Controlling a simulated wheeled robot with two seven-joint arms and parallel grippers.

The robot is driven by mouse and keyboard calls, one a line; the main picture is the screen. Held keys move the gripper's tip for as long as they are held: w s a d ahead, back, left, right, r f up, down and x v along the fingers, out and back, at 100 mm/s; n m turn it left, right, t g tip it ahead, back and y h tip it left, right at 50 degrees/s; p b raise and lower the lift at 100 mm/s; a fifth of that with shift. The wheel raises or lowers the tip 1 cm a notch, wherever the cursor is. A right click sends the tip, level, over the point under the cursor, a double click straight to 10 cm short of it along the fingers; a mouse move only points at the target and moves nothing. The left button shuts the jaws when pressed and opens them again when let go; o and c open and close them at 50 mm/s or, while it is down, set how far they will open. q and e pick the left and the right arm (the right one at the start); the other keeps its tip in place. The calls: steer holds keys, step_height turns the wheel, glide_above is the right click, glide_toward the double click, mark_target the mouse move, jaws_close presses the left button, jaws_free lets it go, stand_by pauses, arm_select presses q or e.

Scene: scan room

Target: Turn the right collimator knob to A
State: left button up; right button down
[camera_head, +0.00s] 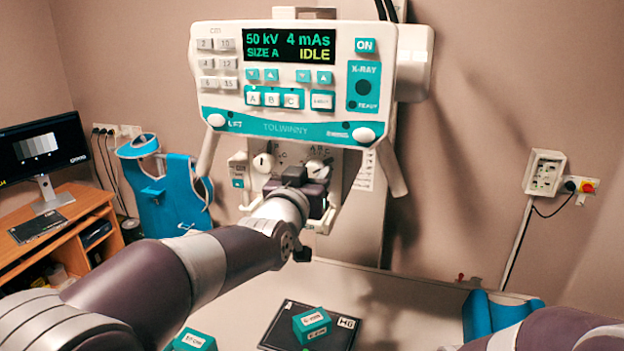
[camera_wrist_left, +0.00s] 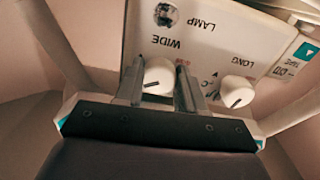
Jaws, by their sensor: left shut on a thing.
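The right collimator knob (camera_head: 315,166) is white and round, on the panel under the console, with small letters above it. In the left wrist view, which shows the panel upside down, this knob (camera_wrist_left: 158,76) sits between the fingers of my left gripper (camera_wrist_left: 160,80). It bears a short dark mark; the letter it points at cannot be read. In the head view my left gripper (camera_head: 312,178) reaches the panel from below and partly hides it. The left collimator knob (camera_head: 263,162) stands apart beside it, also visible in the left wrist view (camera_wrist_left: 237,92). My right gripper is out of view.
The X-ray console (camera_head: 292,75) hangs above the panel and reads SIZE A and IDLE. Angled handles (camera_head: 391,168) flank the panel. Below lies a table with a dark plate (camera_head: 275,328) and a green block (camera_head: 312,325). A monitor desk stands at left.

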arm_select(q)
steer(key=n+b, duration=0.6)
steer(key=b, duration=0.1)
steer(key=shift+d+f+n, duration=0.1)
steer(key=shift+f+n, duration=0.1)
steer(key=shift+n, duration=0.1)
steer(key=n+b, duration=0.2)
steer(key=n, duration=0.1)
steer(key=shift+r+n, duration=0.15)
steer(key=shift+n, duration=0.25)
steer(key=shift+n+b, duration=0.4)
steer(key=shift+n, duration=1.7)
steer(key=o, duration=1)
steer(key=shift+r, duration=0.1)
steer(key=shift+o, duration=0.2)
steer(key=shift+s, duration=0.15)
steer(key=shift+s, duration=0.1)
